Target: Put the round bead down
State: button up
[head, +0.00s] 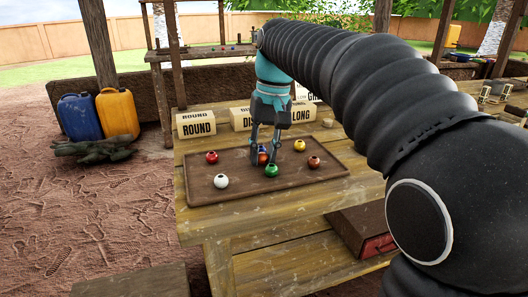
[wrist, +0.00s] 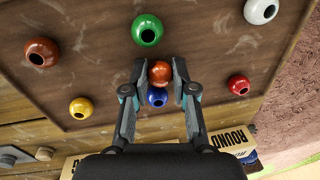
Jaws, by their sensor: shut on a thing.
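My gripper (head: 263,161) points down over the brown tray (head: 200,196) on the wooden table. In the wrist view its fingers (wrist: 159,84) are shut on a round orange-brown bead (wrist: 159,72). The held bead also shows between the fingers in the head view (head: 262,159). A blue bead (wrist: 157,97) shows close to the held bead, between the fingers in the picture; I cannot tell whether they touch. The height of the held bead above the tray is hard to tell.
Around the gripper lie a green bead (head: 271,170), white bead (head: 221,181), red bead (head: 212,157), yellow bead (head: 299,145) and brown bead (head: 314,162). Behind the tray stand a ROUND sign (head: 196,125), a partly hidden sign (head: 241,119) and a LONG sign (head: 303,112). The tray's front left is bare.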

jog(key=shift+f, duration=0.15)
jog(key=o, duration=0.9)
